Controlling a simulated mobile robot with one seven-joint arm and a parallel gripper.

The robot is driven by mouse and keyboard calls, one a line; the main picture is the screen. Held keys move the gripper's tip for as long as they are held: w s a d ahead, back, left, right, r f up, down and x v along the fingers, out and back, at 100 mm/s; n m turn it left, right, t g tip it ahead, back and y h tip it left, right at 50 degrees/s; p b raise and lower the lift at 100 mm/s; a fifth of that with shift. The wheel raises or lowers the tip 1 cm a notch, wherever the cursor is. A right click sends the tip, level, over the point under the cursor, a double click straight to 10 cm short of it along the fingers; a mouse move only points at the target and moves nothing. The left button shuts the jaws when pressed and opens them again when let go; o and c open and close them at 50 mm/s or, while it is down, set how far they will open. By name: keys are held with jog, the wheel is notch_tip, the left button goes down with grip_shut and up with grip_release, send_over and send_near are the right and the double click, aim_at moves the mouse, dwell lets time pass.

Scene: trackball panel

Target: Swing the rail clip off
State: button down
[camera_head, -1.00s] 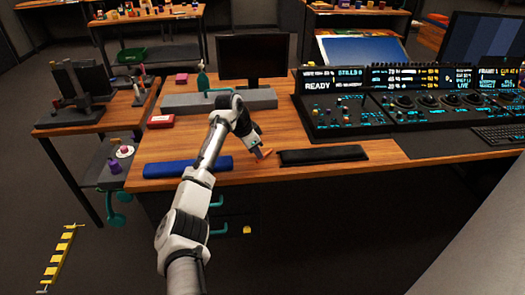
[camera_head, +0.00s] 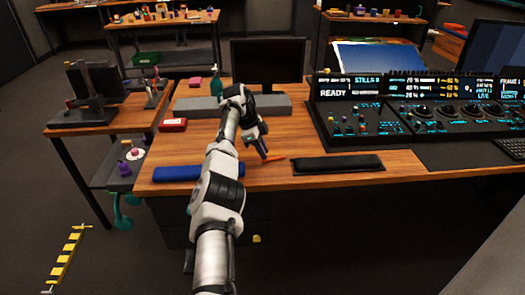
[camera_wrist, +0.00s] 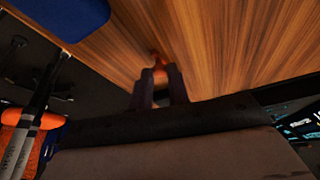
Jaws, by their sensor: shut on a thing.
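My gripper (camera_head: 265,157) reaches down over the front of the wooden desk, between the blue pad and the black pad. It is shut on a small orange piece (camera_head: 275,159), which lies low at the desk top, its thin end pointing right. In the wrist view the dark fingers (camera_wrist: 159,73) close around the orange piece (camera_wrist: 157,59), with wood grain behind it. I cannot tell from its shape whether this piece is the rail clip, and the fingers hide part of it.
A blue pad (camera_head: 198,172) lies left of my gripper and a black pad (camera_head: 338,163) close to its right. A grey block (camera_head: 185,107) and a dark monitor (camera_head: 268,62) stand behind. The control panel (camera_head: 420,112) fills the right. Bare wood (camera_head: 300,140) lies between.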

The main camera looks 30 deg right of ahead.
dwell(0.3)
jog(key=c, duration=1.3)
grip_release()
jog(key=shift+c, duration=0.2)
jog(key=shift+r, duration=0.15)
